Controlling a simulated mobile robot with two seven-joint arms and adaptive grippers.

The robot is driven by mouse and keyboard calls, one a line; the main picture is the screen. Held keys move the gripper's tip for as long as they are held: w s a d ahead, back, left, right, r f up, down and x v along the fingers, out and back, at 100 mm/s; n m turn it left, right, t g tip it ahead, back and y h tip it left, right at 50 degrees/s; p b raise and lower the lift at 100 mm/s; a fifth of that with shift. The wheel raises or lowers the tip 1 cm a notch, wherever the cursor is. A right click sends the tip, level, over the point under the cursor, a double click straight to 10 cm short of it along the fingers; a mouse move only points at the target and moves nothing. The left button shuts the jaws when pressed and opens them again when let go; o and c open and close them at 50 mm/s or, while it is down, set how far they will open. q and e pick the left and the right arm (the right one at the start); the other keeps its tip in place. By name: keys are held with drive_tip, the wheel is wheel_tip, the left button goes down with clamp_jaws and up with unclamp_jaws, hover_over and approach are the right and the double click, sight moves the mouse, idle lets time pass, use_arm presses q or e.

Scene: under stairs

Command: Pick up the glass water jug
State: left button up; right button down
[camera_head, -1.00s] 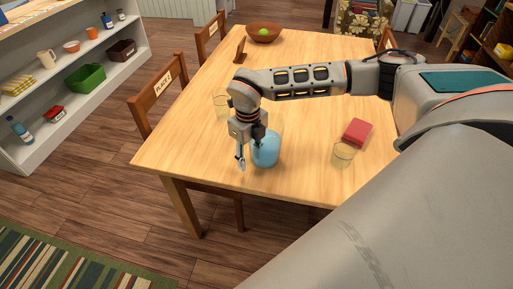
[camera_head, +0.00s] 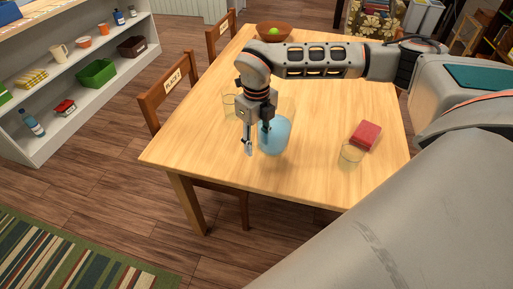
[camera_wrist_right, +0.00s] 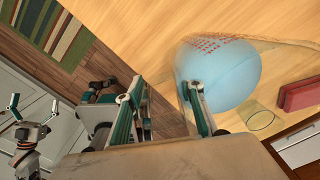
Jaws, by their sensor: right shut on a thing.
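The glass water jug (camera_head: 276,137), clear with blue water inside, is held a little above the near part of the wooden table. My right gripper (camera_head: 256,141) is shut on its left side, pointing down, with one finger outside the jug. In the right wrist view the jug (camera_wrist_right: 228,75) shows large and blue beside the right gripper's fingers (camera_wrist_right: 165,110). The exact grip point on the jug is hard to make out. My left gripper (camera_wrist_right: 33,106) shows only at the left of the wrist view, with its fingers apart and empty.
The table (camera_head: 205,150) also holds a clear glass (camera_head: 350,153), a red box (camera_head: 366,135), another glass (camera_head: 229,102) behind the right gripper, and a brown bowl (camera_head: 274,32) at the far end. A chair (camera_head: 168,92) stands at the left side.

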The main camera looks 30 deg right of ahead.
drive_tip(key=shift+r, duration=6.7)
drive_tip(key=shift+r, duration=0.1)
drive_tip(key=c, duration=2.4)
unclamp_jaws()
clamp_jaws()
